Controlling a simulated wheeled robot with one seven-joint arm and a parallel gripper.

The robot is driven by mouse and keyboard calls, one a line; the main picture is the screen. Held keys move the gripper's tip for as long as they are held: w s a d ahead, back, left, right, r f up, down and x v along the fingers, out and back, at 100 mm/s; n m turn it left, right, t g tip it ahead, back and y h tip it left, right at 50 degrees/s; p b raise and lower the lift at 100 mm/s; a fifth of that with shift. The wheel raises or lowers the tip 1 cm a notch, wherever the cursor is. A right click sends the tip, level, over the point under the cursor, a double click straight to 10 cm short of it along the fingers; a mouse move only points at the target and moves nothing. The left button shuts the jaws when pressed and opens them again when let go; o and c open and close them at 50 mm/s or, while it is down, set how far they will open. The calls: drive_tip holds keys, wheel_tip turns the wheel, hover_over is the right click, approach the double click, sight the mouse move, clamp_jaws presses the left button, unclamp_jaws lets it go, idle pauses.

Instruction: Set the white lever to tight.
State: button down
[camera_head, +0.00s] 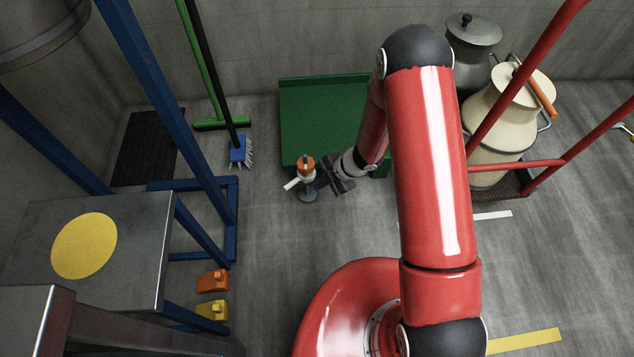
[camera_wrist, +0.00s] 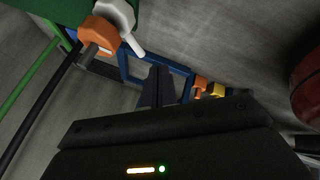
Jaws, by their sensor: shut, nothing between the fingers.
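The white lever (camera_head: 292,184) sticks out to the lower left from a white collar under an orange cap (camera_head: 305,163), on a small grey stand (camera_head: 307,194). My gripper (camera_head: 322,183) is low, just right of the stand. Its fingers (camera_wrist: 157,72) are shut and empty, with their tips close to the lever's free end in the wrist view. I cannot tell whether they touch. No tight marking is readable.
A green panel (camera_head: 318,105) stands behind the stand. A blue frame (camera_head: 233,225) and steel table (camera_head: 140,250) are at left, with orange (camera_head: 212,281) and yellow (camera_head: 211,309) blocks nearby. A red cart with a cream can (camera_head: 490,120) stands right. Floor left of the stand is clear.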

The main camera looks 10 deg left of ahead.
sight(291, 183)
drive_tip(key=w+a+f, duration=0.2)
drive_tip(key=a+f, duration=0.5)
drive_tip(key=shift+w+a+b, duration=0.15)
drive_tip(key=shift+w+b, duration=0.15)
drive_tip(key=shift+b, duration=0.05)
drive_tip(key=shift+w+a+f+m+t+b, duration=0.1)
drive_tip(key=shift+a+f+m+t+b, duration=0.2)
drive_tip(key=shift+m+b, duration=0.45)
drive_tip(key=a+m+t+b, duration=0.1)
drive_tip(key=b, duration=0.1)
drive_tip(key=m+b, duration=0.1)
drive_tip(key=b, duration=0.2)
drive_tip(key=shift+w+a+f+m+t+h, duration=0.1)
drive_tip(key=shift+w+a+m+t+h, duration=0.2)
drive_tip(key=shift+w+a+m+t, duration=0.1)
drive_tip(key=shift+w+a+r+b, duration=0.2)
drive_tip(key=shift+w+b, duration=0.05)
drive_tip(key=shift+b, duration=0.1)
drive_tip(key=shift+w+a+r, duration=0.1)
drive_tip(key=shift+w+a, duration=0.1)
drive_tip(key=shift+a, duration=0.1)
drive_tip(key=shift+w+a, duration=0.1)
